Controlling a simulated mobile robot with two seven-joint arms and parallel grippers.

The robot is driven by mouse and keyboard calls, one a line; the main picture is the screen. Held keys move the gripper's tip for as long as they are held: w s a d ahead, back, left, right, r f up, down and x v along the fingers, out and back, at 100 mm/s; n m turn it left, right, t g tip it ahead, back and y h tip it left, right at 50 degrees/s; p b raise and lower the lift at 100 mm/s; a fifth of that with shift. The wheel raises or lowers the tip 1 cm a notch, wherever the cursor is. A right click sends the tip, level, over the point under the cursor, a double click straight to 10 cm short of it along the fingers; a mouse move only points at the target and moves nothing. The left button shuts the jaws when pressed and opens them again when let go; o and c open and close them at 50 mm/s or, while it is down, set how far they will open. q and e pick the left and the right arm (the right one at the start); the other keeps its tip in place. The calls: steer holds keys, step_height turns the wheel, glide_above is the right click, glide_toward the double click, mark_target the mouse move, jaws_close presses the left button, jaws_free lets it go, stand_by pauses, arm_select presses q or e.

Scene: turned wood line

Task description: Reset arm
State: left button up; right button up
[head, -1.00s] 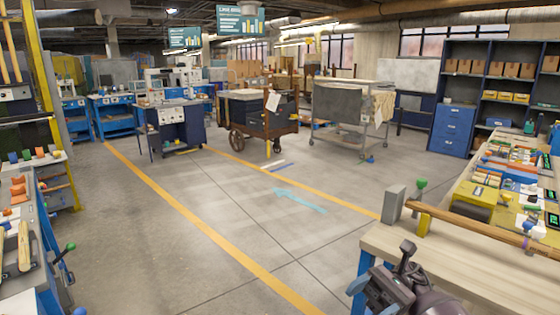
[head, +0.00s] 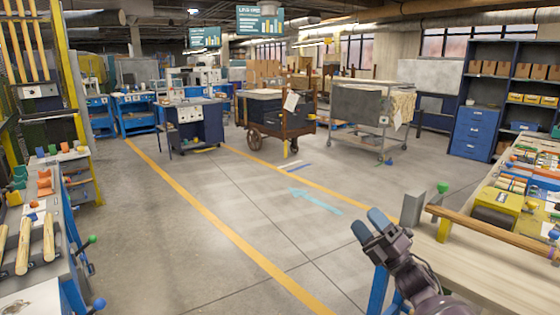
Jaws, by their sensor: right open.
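My right gripper (head: 368,226) shows at the lower right in the head view. Its two blue-tipped fingers point up and to the left, over the left edge of the wooden-topped bench (head: 470,258). The fingers are apart and nothing shows between them. My left gripper is not in the head view.
A long wooden bar (head: 490,225) lies across the right bench beside a grey block (head: 411,209). A left bench (head: 55,235) carries pale turned wood pieces (head: 24,245). Carts (head: 275,115) stand farther back. The floor between the benches (head: 200,230) is clear.

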steer(key=w+d+f+m+g+h, duration=0.1)
steer(key=w+d+f+m+h, duration=0.25)
steer(key=f+m+h, duration=0.65)
steer(key=w+d+f+m+g+h, duration=0.15)
steer(key=d+f+m+h, duration=0.45)
steer(key=m, duration=0.8)
steer(key=s+a+f+m+g+h, duration=0.1)
steer(key=s+f, duration=0.5)
steer(key=s, duration=0.4)
steer(key=s+a+f+g, duration=0.1)
steer(key=s+f, duration=0.5)
steer(key=s, duration=0.3)
steer(key=s+f+m+g, duration=0.2)
steer(key=s+f, duration=0.1)
steer(key=s, duration=2.2)
steer(key=shift+s+a+m+h, duration=0.15)
steer(key=shift+a+m+h, duration=0.15)
steer(key=shift+a+h, duration=0.15)
steer(key=shift+f, duration=0.1)
